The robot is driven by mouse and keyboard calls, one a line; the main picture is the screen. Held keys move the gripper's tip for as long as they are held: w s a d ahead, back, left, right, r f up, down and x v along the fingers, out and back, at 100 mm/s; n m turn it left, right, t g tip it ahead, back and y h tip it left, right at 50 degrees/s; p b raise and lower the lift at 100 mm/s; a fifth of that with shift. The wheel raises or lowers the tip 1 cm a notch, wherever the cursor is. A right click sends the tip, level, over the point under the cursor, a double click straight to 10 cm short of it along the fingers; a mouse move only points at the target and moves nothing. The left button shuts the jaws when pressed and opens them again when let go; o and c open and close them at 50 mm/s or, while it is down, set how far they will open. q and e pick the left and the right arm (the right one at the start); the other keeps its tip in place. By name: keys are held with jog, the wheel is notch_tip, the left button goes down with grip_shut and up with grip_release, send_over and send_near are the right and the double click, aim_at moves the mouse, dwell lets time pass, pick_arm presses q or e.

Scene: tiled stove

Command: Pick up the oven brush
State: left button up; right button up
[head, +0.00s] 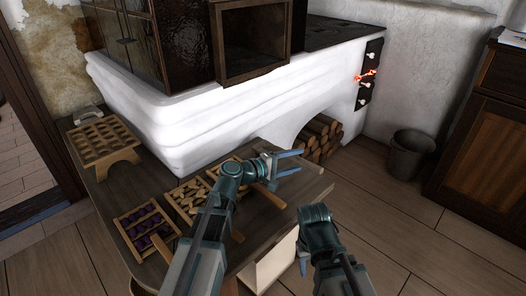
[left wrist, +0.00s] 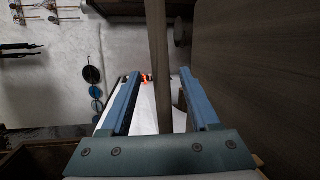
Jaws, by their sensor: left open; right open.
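I cannot pick out the oven brush's bristle head for certain in either view. A long brown wooden bar (left wrist: 159,60) shows between my left fingers in the left wrist view; I cannot tell whether it is the brush's handle. My left gripper (head: 299,162) is open above the far right part of the wooden table (head: 262,232), its two blue fingers spread and pointing right. It also shows open in the left wrist view (left wrist: 160,75). A wooden handle (head: 269,196) sticks out below that gripper on the table. My right gripper (head: 304,262) hangs low beside the table's right edge, mostly hidden by its own arm.
A tray with purple items (head: 146,228) and a raised wooden rack (head: 102,138) stand on the table. The white stove (head: 195,110) rises behind, with logs (head: 318,137) in its niche. A bucket (head: 411,155) and a cabinet (head: 482,140) stand right; the floor between is clear.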

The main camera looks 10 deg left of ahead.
pick_arm(q)
jog(key=b+x, duration=0.1)
jog(key=x, duration=0.4)
jog(key=shift+d+f, duration=0.1)
grip_shut()
dwell(1.3)
